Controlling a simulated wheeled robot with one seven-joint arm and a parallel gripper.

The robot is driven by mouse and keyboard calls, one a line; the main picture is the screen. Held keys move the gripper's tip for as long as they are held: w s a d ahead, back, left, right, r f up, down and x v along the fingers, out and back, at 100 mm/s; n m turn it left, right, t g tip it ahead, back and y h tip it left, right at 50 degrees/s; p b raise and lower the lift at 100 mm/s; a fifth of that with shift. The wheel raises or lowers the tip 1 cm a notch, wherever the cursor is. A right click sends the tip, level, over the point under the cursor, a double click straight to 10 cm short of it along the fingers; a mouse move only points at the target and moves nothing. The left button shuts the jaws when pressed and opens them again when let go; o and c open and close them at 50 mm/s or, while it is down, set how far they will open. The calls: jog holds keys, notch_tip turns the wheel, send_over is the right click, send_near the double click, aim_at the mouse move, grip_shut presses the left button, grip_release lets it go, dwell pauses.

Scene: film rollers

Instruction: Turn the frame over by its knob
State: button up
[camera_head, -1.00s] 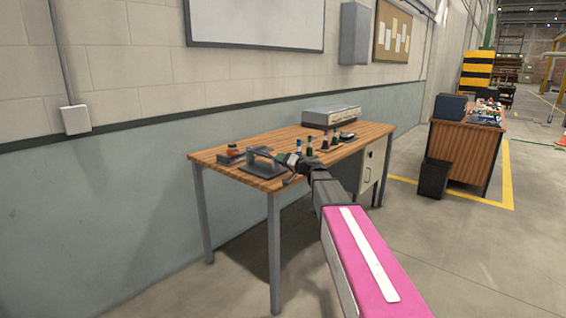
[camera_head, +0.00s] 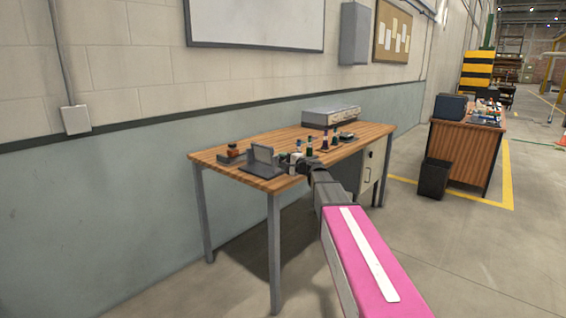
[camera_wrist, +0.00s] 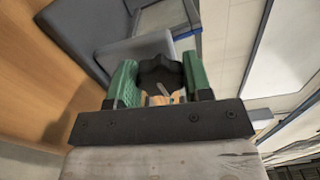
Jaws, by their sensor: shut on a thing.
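The frame (camera_head: 262,154) is a grey plate that stands roughly upright in its dark stand (camera_head: 262,171) near the left front of the wooden workbench. In the wrist view the grey frame (camera_wrist: 137,48) shows just beyond the fingers. Its black lobed knob (camera_wrist: 160,70) sits between the two green fingers of my gripper (camera_wrist: 161,78), which is shut on it. In the head view my gripper (camera_head: 292,163) reaches the frame's right side from the front right, and the knob is too small to make out there.
Several small bottles (camera_head: 309,146) stand right of my gripper, and a grey box (camera_head: 331,116) is at the back. The bench's middle (camera_head: 275,137) is clear.

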jog(key=shift+m, duration=0.5)
jog(key=o, duration=0.9)
jog(key=v, duration=1.1)
